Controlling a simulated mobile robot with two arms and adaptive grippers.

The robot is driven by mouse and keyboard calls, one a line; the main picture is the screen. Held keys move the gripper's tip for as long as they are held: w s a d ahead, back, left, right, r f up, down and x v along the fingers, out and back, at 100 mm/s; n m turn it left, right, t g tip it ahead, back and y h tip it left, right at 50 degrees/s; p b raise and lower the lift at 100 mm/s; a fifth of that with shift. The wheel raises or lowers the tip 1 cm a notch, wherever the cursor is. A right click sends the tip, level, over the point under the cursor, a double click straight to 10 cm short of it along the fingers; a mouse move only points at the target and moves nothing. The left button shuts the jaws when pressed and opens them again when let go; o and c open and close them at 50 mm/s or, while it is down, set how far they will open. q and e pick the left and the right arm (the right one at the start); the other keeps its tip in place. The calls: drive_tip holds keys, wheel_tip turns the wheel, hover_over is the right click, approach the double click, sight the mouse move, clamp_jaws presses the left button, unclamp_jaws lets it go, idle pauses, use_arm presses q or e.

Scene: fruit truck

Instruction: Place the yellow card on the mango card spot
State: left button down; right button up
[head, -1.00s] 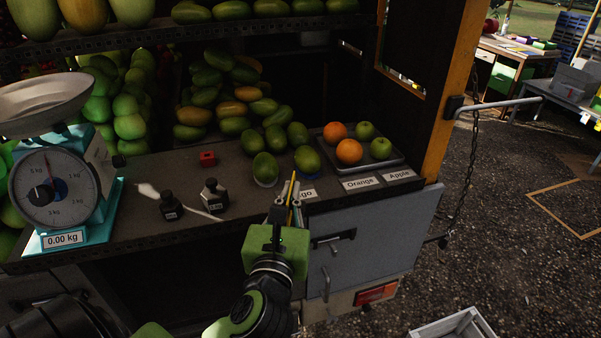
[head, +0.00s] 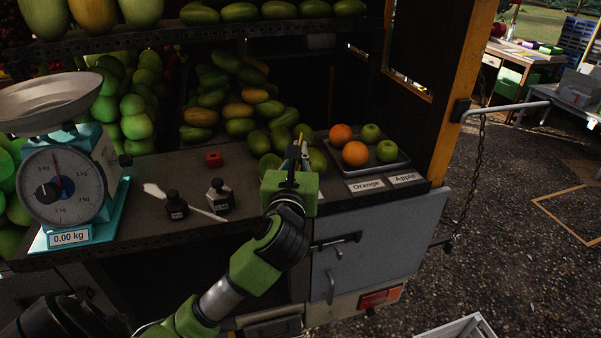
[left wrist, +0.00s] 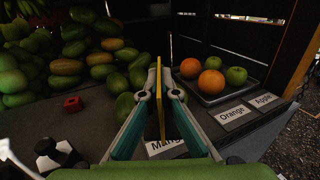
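My left gripper (head: 303,155) reaches over the truck's counter near the mangoes. In the left wrist view its fingers (left wrist: 159,96) are shut on the yellow card (left wrist: 160,85), seen edge-on as a thin upright strip. The card is a thin yellow sliver in the head view (head: 302,138). Several mangoes (head: 259,143) lie just behind the gripper. The right gripper is out of view.
A tray (head: 402,164) with oranges and green apples stands to the right, behind the Orange label (head: 366,185) and Apple label (head: 405,178). A scale (head: 65,190), two dark weights (head: 219,195) and a red block (head: 213,159) stand to the left.

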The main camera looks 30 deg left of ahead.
sight(300, 169)
use_arm(q)
drive_tip(key=w+f, duration=0.1)
drive_tip(key=w+a+f, duration=0.1)
drive_tip(key=f, duration=0.1)
drive_tip(key=w+a+f, duration=0.1)
drive_tip(key=w+f, duration=0.1)
drive_tip(key=shift+a+f, duration=0.15)
wheel_tip(300, 169, down, 3)
drive_tip(key=shift+w+a+p, duration=0.1)
drive_tip(key=shift+a+p, duration=0.05)
drive_tip(key=shift+p, duration=0.45)
drive_tip(key=shift+f, duration=0.25)
drive_tip(key=shift+f, duration=0.2)
drive_tip(key=c, duration=2.3)
unclamp_jaws()
